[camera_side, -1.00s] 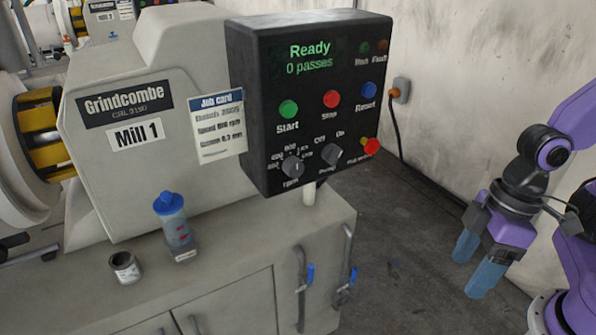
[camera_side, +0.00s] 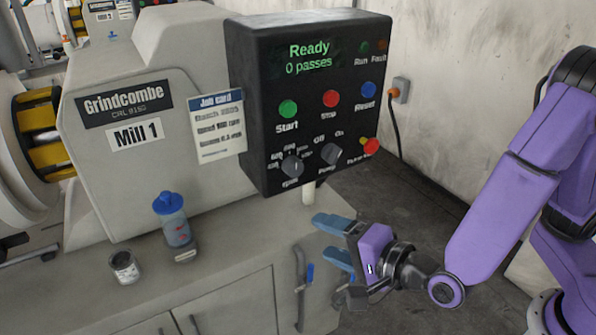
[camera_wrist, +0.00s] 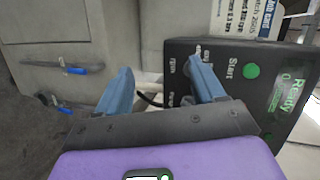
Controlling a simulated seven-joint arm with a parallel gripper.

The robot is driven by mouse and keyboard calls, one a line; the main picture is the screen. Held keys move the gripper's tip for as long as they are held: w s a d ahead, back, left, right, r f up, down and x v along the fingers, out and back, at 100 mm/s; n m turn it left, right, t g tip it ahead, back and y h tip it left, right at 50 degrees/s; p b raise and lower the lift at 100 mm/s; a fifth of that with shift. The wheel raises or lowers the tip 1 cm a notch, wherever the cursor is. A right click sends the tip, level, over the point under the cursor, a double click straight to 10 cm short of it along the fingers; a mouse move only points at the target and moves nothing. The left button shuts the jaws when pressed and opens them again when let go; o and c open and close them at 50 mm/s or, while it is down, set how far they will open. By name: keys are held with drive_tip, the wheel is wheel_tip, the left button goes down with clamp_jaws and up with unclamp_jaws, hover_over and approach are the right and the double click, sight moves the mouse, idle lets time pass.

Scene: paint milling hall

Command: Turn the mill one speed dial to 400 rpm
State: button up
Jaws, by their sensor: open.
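The speed dial (camera_side: 292,167) is a dark grey knob at the lower left of the black Mill 1 control panel (camera_side: 250,120). Small numbers ring it, too blurred to read surely; I cannot tell which one it points to. The display reads "Ready, 0 passes". My gripper (camera_side: 328,240) is open and empty, its blue fingers pointing left, below and right of the panel, apart from the dial. In the wrist view, my gripper (camera_wrist: 161,72) shows with the panel (camera_wrist: 222,55) turned sideways beyond the right finger. That finger hides part of the panel's knob area.
A second knob, the pump switch (camera_side: 331,154), sits right of the dial, with a red knob (camera_side: 371,146) farther right. Start (camera_side: 289,109), stop (camera_side: 331,98) and reset (camera_side: 368,90) buttons are above. A blue-capped bottle (camera_side: 174,225) and a small tin (camera_side: 124,267) stand on the bench.

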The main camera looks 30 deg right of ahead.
sight(297, 170)
drive_tip(key=w+d+m+t+h, duration=0.1)
drive_tip(key=w, duration=0.5)
drive_tip(key=w+d+r+m+t+h, duration=0.1)
drive_tip(key=w, duration=0.4)
drive_tip(key=w+d+m+t+h, duration=0.1)
drive_tip(key=w+m, duration=0.1)
drive_tip(key=w, duration=0.4)
drive_tip(key=shift+w+d+r+t+h, duration=0.35)
drive_tip(key=shift+t+h, duration=0.05)
drive_tip(key=shift+c, duration=0.3)
drive_tip(key=c, duration=1)
